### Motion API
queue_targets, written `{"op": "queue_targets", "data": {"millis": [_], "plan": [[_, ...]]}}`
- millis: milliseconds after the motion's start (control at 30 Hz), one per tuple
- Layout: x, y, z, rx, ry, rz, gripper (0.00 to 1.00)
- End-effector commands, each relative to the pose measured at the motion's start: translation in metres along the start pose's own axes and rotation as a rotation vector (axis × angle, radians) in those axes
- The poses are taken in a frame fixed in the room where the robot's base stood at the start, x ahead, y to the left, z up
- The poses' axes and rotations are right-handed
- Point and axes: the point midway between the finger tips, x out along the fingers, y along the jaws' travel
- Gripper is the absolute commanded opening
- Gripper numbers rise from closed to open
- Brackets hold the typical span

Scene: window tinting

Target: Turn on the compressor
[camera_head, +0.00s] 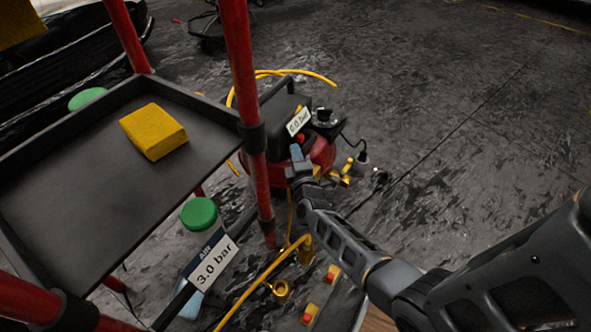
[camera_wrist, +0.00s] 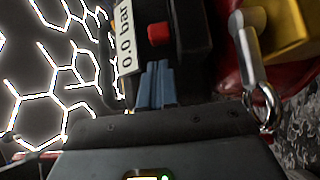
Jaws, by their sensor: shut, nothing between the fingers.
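The compressor (camera_head: 321,154) stands on the floor beyond the cart, with a red tank and a black top. A white label on it reads 0.0 bar (camera_head: 299,121); the label also shows in the wrist view (camera_wrist: 126,38). A red button (camera_wrist: 159,34) sits on its black housing in the wrist view, just beyond my fingertips. My gripper (camera_head: 297,153) reaches to the front of the compressor. In the wrist view its blue fingers (camera_wrist: 156,84) are closed together with nothing between them. They point at the red button, slightly below it; I cannot tell whether they touch it.
A red-posted cart with a black tray (camera_head: 70,185) stands at the left, close to my arm, carrying a yellow sponge (camera_head: 153,131). A sign reads AIR 3.0 bar (camera_head: 211,274). A yellow hose (camera_head: 262,272) runs along the floor.

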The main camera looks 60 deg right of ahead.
Motion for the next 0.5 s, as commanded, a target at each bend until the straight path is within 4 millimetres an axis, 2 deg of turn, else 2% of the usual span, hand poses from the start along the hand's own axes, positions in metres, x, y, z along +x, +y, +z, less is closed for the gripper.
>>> {"op": "queue_targets", "data": {"millis": [200,500], "plan": [[0.014,-0.002,0.015,0.001,0.0,0.0,0.0],[0.017,0.0,0.017,0.0,0.001,-0.001,0.0]]}}
